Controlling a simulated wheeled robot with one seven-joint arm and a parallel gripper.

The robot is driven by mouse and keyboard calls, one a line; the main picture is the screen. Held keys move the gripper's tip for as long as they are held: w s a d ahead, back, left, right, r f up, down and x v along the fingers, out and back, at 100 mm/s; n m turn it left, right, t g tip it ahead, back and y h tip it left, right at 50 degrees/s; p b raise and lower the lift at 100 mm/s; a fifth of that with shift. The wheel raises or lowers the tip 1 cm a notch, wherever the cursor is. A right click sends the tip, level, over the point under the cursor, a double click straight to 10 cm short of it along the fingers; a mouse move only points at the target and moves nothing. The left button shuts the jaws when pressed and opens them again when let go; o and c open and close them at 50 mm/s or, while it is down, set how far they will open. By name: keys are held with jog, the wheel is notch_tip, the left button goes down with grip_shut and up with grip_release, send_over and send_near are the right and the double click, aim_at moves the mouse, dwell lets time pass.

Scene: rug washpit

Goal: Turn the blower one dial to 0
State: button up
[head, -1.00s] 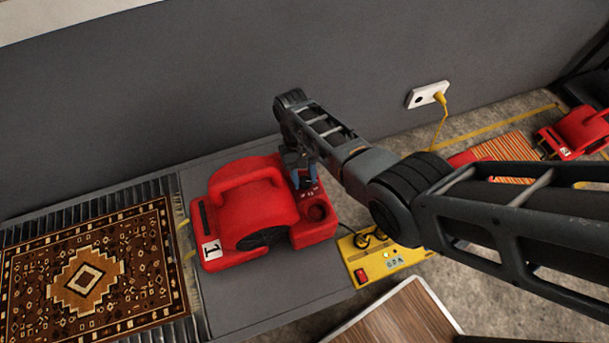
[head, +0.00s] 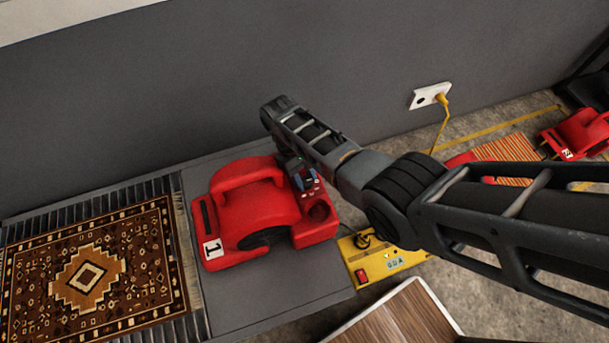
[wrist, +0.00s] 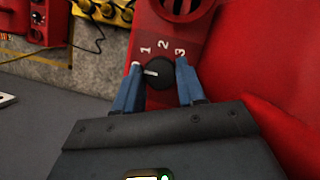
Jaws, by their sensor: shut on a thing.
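The red blower marked 1 (head: 245,210) stands on the grey slab against the wall. Its control panel with the white numbers 1, 2 and 3 shows in the wrist view. The black blower one dial (wrist: 158,75) sits below these numbers, its white pointer line toward the picture's left, near the left fingertip. The 0 mark is not clearly readable; the left finger covers that area. My gripper (wrist: 159,68) is shut on the dial, with one blue finger on each side. In the head view my gripper (head: 304,180) is over the blower's panel and partly hides it.
A yellow power box (head: 382,259) with a red switch lies right of the blower. A patterned rug (head: 85,275) lies to the left. A wall socket (head: 430,95) has a yellow cord. A second red blower (head: 578,133) stands far right.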

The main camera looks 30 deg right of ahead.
jog(key=o, duration=1)
jog(key=v, duration=0.7)
jog(key=shift+w+r+p, duration=0.15)
jog(key=shift+r+p, duration=0.15)
jog(key=shift+p, duration=0.1)
